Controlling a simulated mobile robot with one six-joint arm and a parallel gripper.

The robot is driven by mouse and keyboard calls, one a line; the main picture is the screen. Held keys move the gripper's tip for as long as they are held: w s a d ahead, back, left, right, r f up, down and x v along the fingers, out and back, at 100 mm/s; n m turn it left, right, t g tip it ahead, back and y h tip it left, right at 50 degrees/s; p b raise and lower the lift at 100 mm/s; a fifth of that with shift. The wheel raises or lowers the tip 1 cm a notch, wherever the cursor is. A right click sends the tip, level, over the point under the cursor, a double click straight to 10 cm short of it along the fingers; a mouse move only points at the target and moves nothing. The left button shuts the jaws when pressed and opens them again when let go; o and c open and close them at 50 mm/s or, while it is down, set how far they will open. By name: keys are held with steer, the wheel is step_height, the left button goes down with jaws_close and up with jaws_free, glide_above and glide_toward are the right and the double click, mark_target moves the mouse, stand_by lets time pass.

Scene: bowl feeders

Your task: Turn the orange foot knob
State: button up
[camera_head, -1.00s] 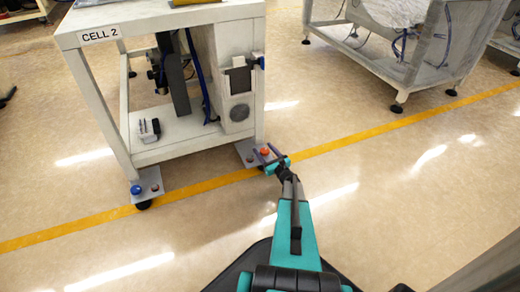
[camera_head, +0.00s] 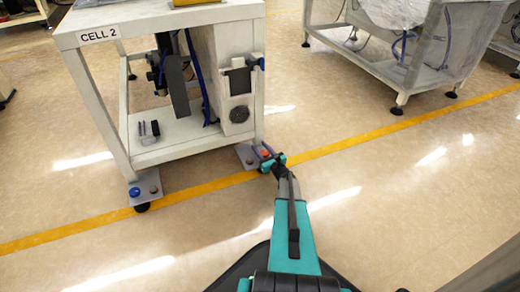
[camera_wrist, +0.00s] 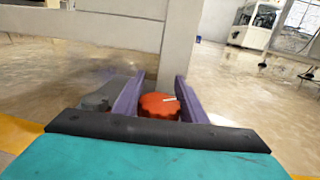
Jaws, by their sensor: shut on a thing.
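The orange foot knob (camera_wrist: 157,105) is a round, ridged knob with a pale line on its top. In the wrist view it sits between the two purple fingers of my gripper (camera_wrist: 155,98), which are shut on its sides. In the head view the knob (camera_head: 265,153) shows small on the metal foot plate (camera_head: 244,155) at the right front leg of the CELL 2 frame. My gripper (camera_head: 266,152) is around it there. The knob's lower front is hidden behind my gripper body in the wrist view.
The white CELL 2 frame (camera_head: 98,108) stands directly behind the knob. Its left foot plate carries a blue knob (camera_head: 135,191) and a smaller brown one (camera_head: 154,189). A dark grey piece (camera_wrist: 96,103) lies beside the left finger. Open floor with a yellow line (camera_head: 385,130) extends right.

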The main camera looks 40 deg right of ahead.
steer(key=shift+r+n+y+p, duration=0.1)
steer(key=shift+n+y+p, duration=0.25)
steer(key=shift+p, duration=0.45)
steer(key=shift+a+n+y+p, duration=0.25)
steer(key=shift+y+p, duration=0.1)
steer(key=shift+y, duration=0.2)
steer(key=o, duration=1.1)
steer(key=shift+c, duration=0.2)
steer(key=s+a+p, duration=0.2)
steer(key=s+p, duration=0.2)
steer(key=s, duration=0.9)
steer(key=shift+s+p, duration=0.3)
steer(key=shift+p, duration=0.1)
steer(key=shift+a, duration=0.1)
